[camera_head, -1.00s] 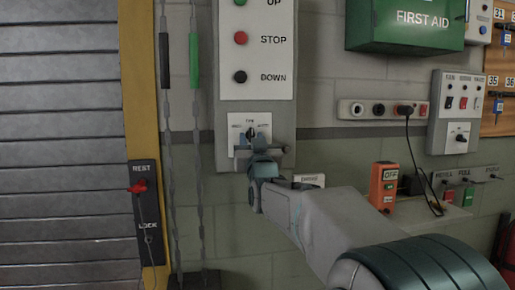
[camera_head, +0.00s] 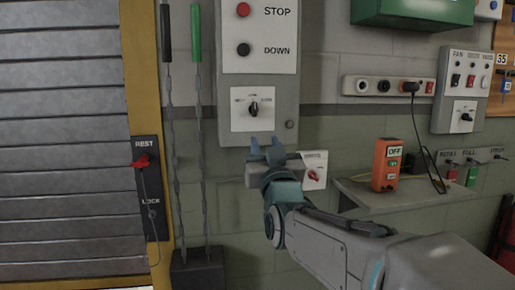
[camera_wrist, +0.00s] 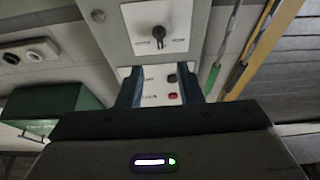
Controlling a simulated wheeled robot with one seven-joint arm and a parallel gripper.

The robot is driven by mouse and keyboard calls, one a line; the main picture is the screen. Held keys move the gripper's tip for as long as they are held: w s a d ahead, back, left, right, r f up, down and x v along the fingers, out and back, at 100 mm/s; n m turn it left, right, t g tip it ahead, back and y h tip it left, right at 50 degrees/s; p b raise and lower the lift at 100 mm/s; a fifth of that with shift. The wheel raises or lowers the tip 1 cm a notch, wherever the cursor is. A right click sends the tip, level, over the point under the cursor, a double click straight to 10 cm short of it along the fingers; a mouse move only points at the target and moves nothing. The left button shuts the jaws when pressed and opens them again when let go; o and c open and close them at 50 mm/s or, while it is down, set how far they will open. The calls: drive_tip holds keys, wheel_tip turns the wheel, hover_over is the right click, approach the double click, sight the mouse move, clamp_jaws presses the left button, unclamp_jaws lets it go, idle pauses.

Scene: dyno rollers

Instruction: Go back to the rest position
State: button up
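My gripper (camera_head: 266,150) is in front of the lower edge of the grey control panel (camera_head: 207,122), just below its black rotary knob (camera_head: 254,108). The two blue fingertips stand apart with nothing between them. In the wrist view my gripper (camera_wrist: 167,88) also shows its fingers spread, with the panel's knob (camera_wrist: 158,34) beyond them and clear of them. My arm reaches in from the lower right.
A small plate with a red knob (camera_head: 314,175) is right of my gripper. An orange box marked OFF (camera_head: 386,165) stands on a shelf (camera_head: 410,191). A red REST/LOCK lever (camera_head: 142,161) is on the yellow post at left. A power strip (camera_head: 385,87) is on the wall.

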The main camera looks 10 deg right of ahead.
idle(0.3)
drive_tip(key=s+f+g+p, duration=0.7)
drive_tip(key=f+g+p, duration=0.3)
drive_tip(key=g+p, duration=0.1)
drive_tip(key=s+f+g+p, duration=0.2)
drive_tip(key=s+g+p, duration=0.1)
drive_tip(key=s, duration=0.5)
drive_tip(key=s+d+f+g+p, duration=0.1)
drive_tip(key=s+f+g+p, duration=0.2)
drive_tip(key=s, duration=0.6)
drive_tip(key=g+p, duration=0.1)
drive_tip(key=g, duration=0.1)
drive_tip(key=shift+d+f+g, duration=0.15)
drive_tip(key=shift+d+g, duration=0.05)
drive_tip(key=shift+g, duration=0.1)
